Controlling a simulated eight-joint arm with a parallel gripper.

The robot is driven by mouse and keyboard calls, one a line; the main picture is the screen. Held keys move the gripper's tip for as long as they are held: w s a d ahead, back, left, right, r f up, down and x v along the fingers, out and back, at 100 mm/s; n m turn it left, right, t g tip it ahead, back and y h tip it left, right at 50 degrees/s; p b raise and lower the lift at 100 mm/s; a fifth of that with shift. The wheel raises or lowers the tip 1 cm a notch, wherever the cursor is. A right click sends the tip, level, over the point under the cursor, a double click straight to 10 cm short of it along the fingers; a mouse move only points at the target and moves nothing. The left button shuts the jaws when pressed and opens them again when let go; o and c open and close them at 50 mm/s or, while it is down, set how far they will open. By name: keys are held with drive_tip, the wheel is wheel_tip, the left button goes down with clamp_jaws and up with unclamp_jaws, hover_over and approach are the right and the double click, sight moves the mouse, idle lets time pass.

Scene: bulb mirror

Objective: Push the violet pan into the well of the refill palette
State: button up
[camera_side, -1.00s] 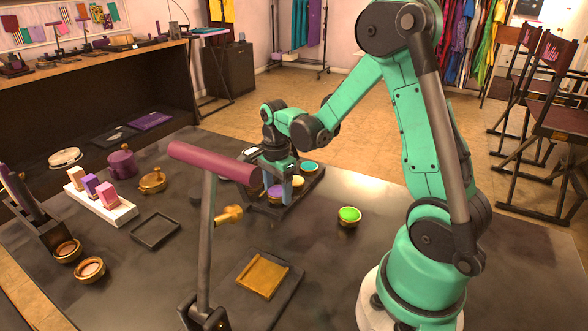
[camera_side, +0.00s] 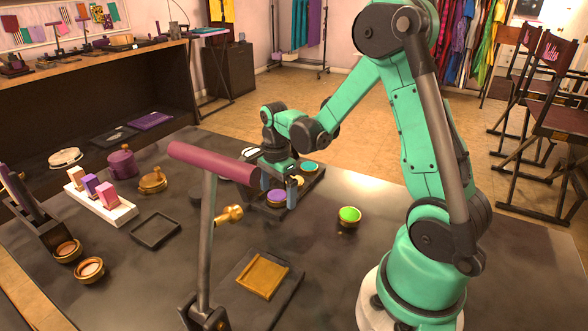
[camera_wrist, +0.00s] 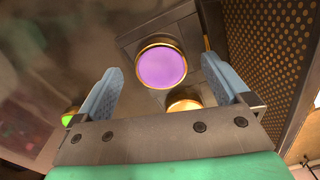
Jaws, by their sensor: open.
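The violet pan (camera_side: 276,196), a round gold-rimmed cup with violet fill, is at the near end of the dark refill palette (camera_side: 312,184). In the wrist view the violet pan (camera_wrist: 161,67) appears level on a grey square part, ahead of and between my fingertips. I cannot tell how deep it sits in the well. My gripper (camera_side: 279,194) is open, with its blue fingers apart on either side of the pan. The gripper (camera_wrist: 163,70) shows no finger touching the pan in the wrist view.
A green pan (camera_side: 349,214) stands alone on the table. A mauve roller on a post (camera_side: 207,240) stands in front. The table's right side is clear.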

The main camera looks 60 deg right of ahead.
sight(278, 195)
drive_tip(key=shift+r, duration=2.45)
drive_tip(key=shift+r, duration=0.1)
drive_tip(key=c, duration=0.5)
drive_tip(key=r+m, duration=0.2)
drive_tip(key=m, duration=0.1)
drive_tip(key=shift+w, duration=0.1)
clamp_jaws()
drive_tip(key=shift+m, duration=0.4)
drive_tip(key=shift+f, duration=2.9)
